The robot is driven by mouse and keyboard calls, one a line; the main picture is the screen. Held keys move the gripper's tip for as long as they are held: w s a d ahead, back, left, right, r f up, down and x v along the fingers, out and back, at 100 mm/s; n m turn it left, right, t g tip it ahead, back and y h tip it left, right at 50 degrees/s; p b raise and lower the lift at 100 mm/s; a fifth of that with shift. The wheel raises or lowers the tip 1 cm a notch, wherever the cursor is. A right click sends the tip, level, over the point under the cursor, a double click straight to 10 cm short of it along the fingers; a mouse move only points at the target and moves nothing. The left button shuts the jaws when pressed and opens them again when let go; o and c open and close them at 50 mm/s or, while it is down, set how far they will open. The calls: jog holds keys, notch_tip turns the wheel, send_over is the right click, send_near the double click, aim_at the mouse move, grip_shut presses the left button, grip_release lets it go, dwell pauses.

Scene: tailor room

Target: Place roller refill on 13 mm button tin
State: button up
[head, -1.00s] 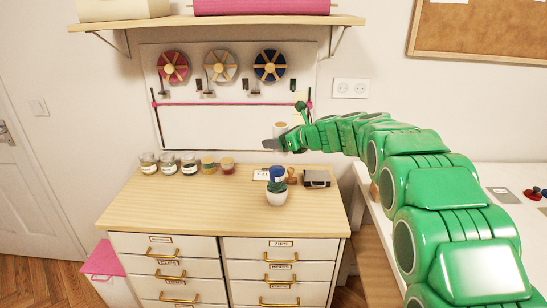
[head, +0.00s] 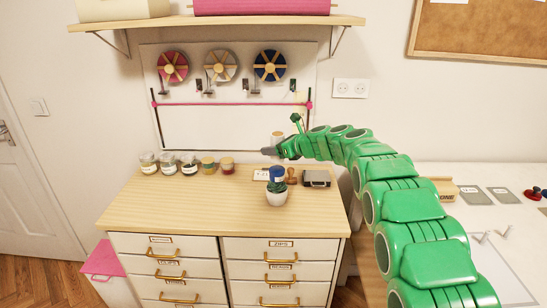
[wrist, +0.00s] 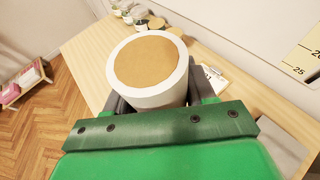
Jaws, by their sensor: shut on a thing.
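My gripper (head: 273,151) is shut on the roller refill (head: 277,138), a white roll with a brown end, above the back of the wooden cabinet top. In the wrist view the roller refill (wrist: 150,62) sits upright-looking between the two dark fingers. Several small button tins and jars stand in a row at the cabinet's back left, left of my gripper.
A wall board with ribbon spools (head: 220,67) is behind.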

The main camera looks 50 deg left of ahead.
aim_at(273, 157)
jog(key=shift+a+f, duration=0.1)
jog(key=shift+w+a+f, duration=0.2)
jog(key=shift+f, duration=1.6)
jog(key=shift+f, duration=0.1)
jog(key=o, duration=1)
jog(key=shift+o, duration=0.2)
